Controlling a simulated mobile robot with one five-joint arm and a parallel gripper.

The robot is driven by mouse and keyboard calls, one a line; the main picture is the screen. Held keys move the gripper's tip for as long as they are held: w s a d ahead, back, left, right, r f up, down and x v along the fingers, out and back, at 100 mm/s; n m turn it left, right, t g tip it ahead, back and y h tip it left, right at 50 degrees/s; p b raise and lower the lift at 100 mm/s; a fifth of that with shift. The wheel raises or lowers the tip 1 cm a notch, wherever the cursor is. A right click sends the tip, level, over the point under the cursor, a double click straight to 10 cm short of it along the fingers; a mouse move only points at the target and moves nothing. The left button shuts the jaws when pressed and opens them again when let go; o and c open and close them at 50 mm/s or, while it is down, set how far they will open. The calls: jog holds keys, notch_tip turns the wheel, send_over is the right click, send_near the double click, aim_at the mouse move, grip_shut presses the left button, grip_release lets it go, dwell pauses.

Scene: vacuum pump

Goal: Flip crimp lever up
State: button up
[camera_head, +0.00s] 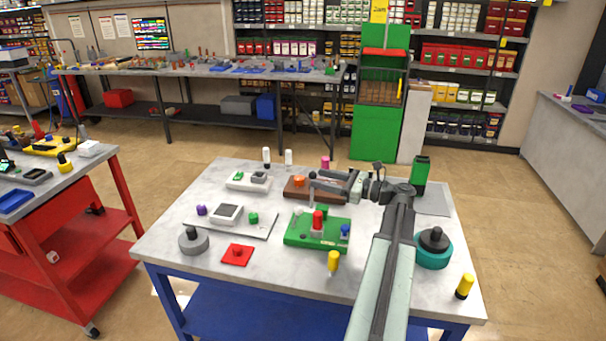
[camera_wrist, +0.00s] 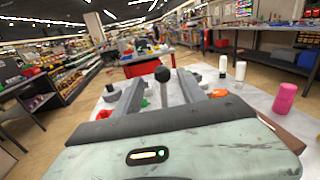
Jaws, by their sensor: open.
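A lever with a dark round knob (camera_wrist: 163,75) and a grey stem stands between my gripper's two fingers in the wrist view. It looks roughly upright there, with its base hidden behind my gripper body. In the head view the small knob (camera_head: 312,174) shows near the brown block (camera_head: 327,194). My gripper (camera_head: 325,184) reaches in from the right over the brown block. Its fingers (camera_wrist: 160,82) are open, with a gap on each side of the stem; I cannot tell whether either touches it. Which fixture carries the lever is unclear.
The white-topped table (camera_head: 165,238) holds a green board (camera_head: 300,238) with a red knob, a yellow-topped peg (camera_head: 333,262), a teal base (camera_head: 433,256) with a black knob, and a pink cylinder (camera_wrist: 284,98).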

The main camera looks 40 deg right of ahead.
jog(key=x, duration=0.6)
jog(key=shift+w, duration=0.35)
jog(key=shift+d, duration=0.1)
grip_shut()
dwell(0.9)
